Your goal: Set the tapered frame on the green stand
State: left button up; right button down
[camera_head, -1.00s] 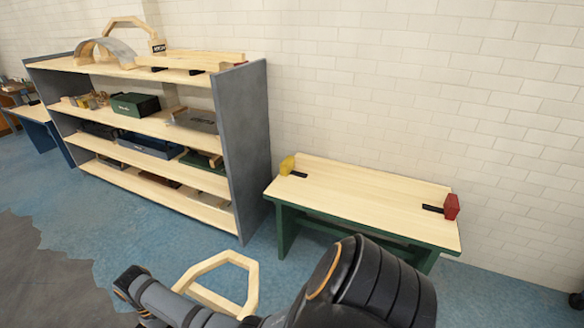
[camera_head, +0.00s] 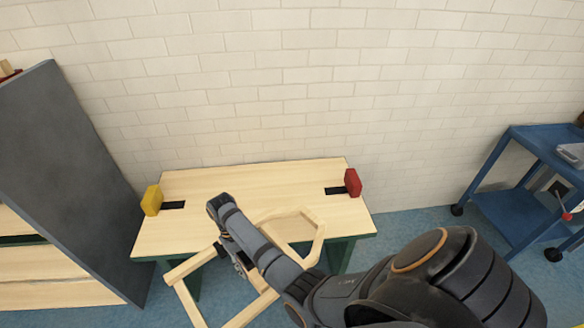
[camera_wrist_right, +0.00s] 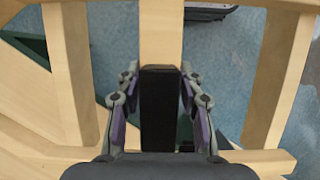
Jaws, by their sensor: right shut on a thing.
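The tapered frame, made of pale wooden bars (camera_head: 190,266), is held in front of and over the near part of the green stand's top. My right gripper (camera_head: 241,262) is shut on its middle bar, at a black section that shows between the fingers (camera_wrist_right: 160,80) in the right wrist view. The frame's side bars (camera_wrist_right: 284,75) spread on both sides there. The green stand has a pale wooden top (camera_head: 165,238) and green legs. I cannot tell whether the frame touches the top. My arm hides part of both. My left gripper is not in view.
A yellow block (camera_head: 152,200) and a red block (camera_head: 352,182) stand at the left and right ends of the stand, each beside a black strip. A grey-sided shelf (camera_head: 70,170) is at the left. A blue cart (camera_head: 520,205) is at the right. A brick wall is behind.

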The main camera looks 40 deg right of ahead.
aim_at(269, 203)
jog(key=i+l, duration=0.25)
jog(key=i, duration=0.2)
jog(key=i+l+z, duration=0.1)
jog(key=i+l, duration=0.2)
jog(key=i, duration=0.15)
